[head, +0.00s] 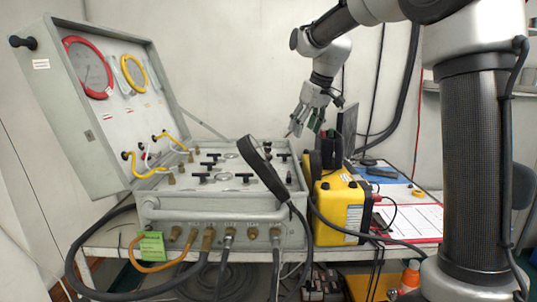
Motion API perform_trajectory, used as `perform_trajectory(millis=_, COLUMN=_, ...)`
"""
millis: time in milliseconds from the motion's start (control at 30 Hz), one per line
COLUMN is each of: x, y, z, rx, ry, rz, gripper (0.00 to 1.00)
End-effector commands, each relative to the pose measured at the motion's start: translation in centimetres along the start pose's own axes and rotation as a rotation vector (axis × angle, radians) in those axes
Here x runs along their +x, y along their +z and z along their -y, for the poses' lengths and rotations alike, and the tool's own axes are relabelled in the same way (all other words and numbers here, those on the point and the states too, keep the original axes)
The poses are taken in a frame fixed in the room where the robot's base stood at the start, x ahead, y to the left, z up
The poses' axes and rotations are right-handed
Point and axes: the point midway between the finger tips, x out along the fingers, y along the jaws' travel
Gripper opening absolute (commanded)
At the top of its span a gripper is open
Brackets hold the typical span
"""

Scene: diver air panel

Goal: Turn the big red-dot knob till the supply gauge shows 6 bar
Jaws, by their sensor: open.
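The air panel is a grey case (290,212) with its lid (110,150) tilted up at the left. A large red-rimmed gauge (88,67) and a smaller yellow-rimmed gauge (133,73) sit in the lid. Their needles and labels are too small to read, so I cannot tell which is the supply gauge. Black T-handles (200,177) and small black knobs stand on the panel top. I cannot make out which knob carries the red dot; a black headset band covers part of the panel. My gripper (304,130) is open and empty, above the panel's back right corner, apart from it.
A black headset band (262,166) leans across the panel's right side. A yellow box (340,208) with cables stands right of the case. A red-edged clipboard (412,222) lies on the table further right. Hoses (85,275) hang in front.

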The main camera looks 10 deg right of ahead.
Motion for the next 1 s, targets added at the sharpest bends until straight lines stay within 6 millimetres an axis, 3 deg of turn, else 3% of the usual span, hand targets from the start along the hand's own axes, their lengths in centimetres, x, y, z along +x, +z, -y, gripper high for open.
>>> perform_trajectory(millis=33, x=2.2, y=-2.7, z=-0.1, rx=-0.029, ry=-0.014, rz=0.004, gripper=0.59)
perform_trajectory(millis=100, x=4.7, y=-5.8, z=-0.1, rx=-0.070, ry=-0.030, rz=0.000, gripper=0.59)
perform_trajectory(millis=200, x=7.9, y=-9.1, z=0.0, rx=-0.116, ry=-0.047, rz=-0.005, gripper=0.59)
perform_trajectory(millis=300, x=10.1, y=-11.1, z=0.2, rx=-0.148, ry=-0.060, rz=-0.010, gripper=0.59)
perform_trajectory(millis=500, x=12.3, y=-12.4, z=0.4, rx=-0.171, ry=-0.067, rz=-0.013, gripper=0.59)
perform_trajectory(millis=800, x=17.1, y=-12.3, z=0.7, rx=-0.170, ry=-0.067, rz=-0.013, gripper=0.59)
perform_trajectory(millis=1000, x=19.1, y=-12.3, z=0.8, rx=-0.169, ry=-0.066, rz=-0.015, gripper=0.59)
